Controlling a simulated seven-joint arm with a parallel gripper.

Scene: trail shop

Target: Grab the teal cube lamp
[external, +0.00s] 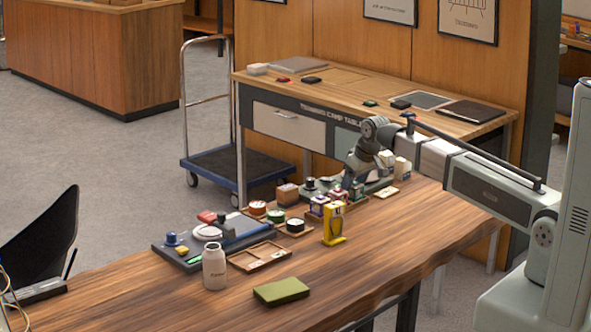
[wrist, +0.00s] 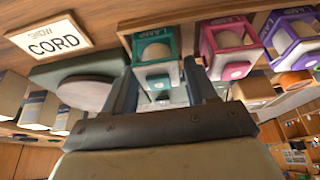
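The teal cube lamp (wrist: 156,48) has a teal open frame, a pale round globe and a teal button on a white front. In the wrist view it stands at the left end of a row of lamps. My gripper (wrist: 162,78) is open, with one finger on each side of the lamp's near part; I cannot tell whether they touch it. In the external view my gripper (external: 356,177) is low over the far end of the lamp row, and the teal lamp is small and largely hidden there.
A pink lamp (wrist: 229,45) stands close to the right finger, with a purple lamp (wrist: 291,36) beyond it. A CORD sign (wrist: 52,41) and a grey round-topped device (wrist: 88,90) are on the left. A yellow stand (external: 334,222) is near the row. The front tabletop is mostly clear.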

